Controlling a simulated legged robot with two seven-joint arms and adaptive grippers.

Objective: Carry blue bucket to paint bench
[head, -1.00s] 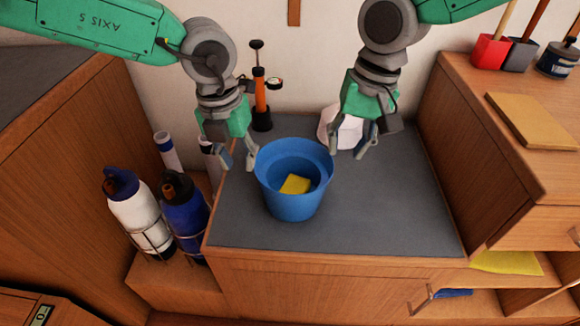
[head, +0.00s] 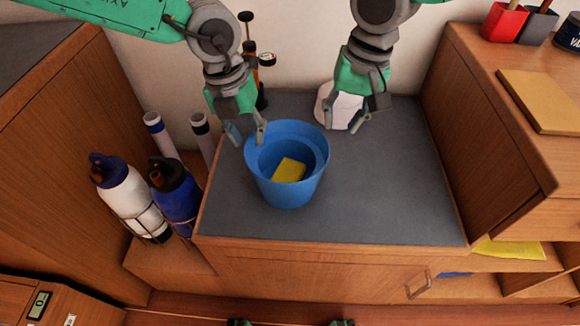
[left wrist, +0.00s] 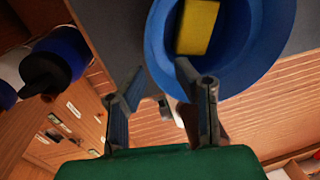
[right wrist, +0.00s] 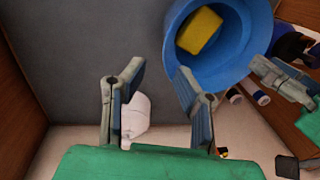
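The blue bucket (head: 287,190) stands upright on the low grey-topped bench (head: 380,205), with a yellow sponge (head: 288,170) inside. My left gripper (head: 247,136) is open at the bucket's back-left rim. One finger overlaps the rim in the head view; whether it touches is unclear. In the left wrist view, the bucket (left wrist: 250,75) lies behind the right finger. My right gripper (head: 348,124) is open and empty, behind and right of the bucket. The bucket also shows in the right wrist view (right wrist: 240,70). I cannot tell which surface is the paint bench.
A white rounded object (head: 338,105) sits behind my right gripper. A pump with an orange body (head: 251,75) stands at the back. Bottles (head: 122,190) and tubes (head: 160,138) stand left. A higher wooden cabinet (head: 490,130) on the right carries a tan board (head: 540,100) and pots (head: 503,22).

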